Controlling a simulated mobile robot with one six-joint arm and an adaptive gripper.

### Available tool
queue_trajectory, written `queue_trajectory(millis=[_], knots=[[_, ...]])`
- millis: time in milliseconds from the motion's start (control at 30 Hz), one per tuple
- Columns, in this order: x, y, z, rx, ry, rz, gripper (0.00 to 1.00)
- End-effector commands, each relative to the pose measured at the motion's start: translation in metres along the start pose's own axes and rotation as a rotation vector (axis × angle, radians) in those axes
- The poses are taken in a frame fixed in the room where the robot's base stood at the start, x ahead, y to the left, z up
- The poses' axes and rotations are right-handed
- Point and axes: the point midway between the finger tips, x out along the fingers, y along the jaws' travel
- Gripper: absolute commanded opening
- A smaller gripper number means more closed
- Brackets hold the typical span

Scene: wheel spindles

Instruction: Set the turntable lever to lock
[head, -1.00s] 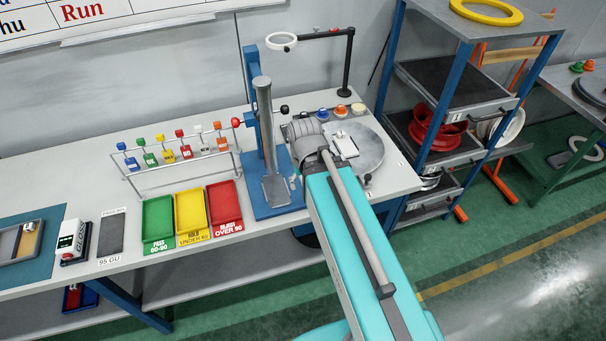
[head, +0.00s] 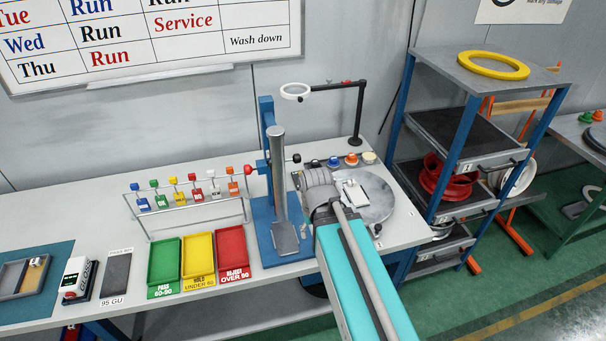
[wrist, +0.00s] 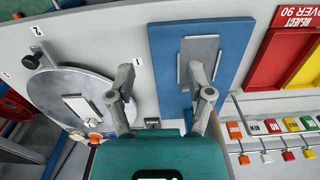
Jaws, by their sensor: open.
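The turntable is a round grey disc (head: 378,207) on the bench, with a white block (head: 355,190) on it. It also shows at left in the wrist view (wrist: 60,112). A small black knob (wrist: 30,62) on a short grey piece sits at the disc's rim, near a label "2"; it looks like the lever. A dark knob also shows at the disc's front edge in the head view (head: 377,229). My gripper (wrist: 160,68) is open and empty, its fingers spread above the bench between the disc and the blue stand. In the head view my arm hides its fingertips.
The blue stand (head: 265,240) with a tall grey column (head: 279,170) is close beside my gripper. A ring on a black post (head: 359,112) stands behind. Coloured trays (head: 198,257) and a rack of tags (head: 190,215) are left. A shelf unit (head: 465,185) stands right.

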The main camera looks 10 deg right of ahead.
Motion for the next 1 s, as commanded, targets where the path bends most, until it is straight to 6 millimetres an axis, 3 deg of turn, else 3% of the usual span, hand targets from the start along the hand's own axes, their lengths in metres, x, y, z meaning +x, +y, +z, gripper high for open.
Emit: queue_trajectory(millis=[33,300,567,800,1000], knots=[[0.001,0.000,-0.002,0.004,0.003,-0.003,0.48],[0.013,0.005,-0.029,0.091,0.060,-0.083,0.00],[0.029,0.023,-0.091,0.308,0.190,-0.272,0.00],[0.034,0.059,-0.156,0.569,0.328,-0.490,0.00],[0.031,0.094,-0.196,0.756,0.418,-0.643,0.00]])
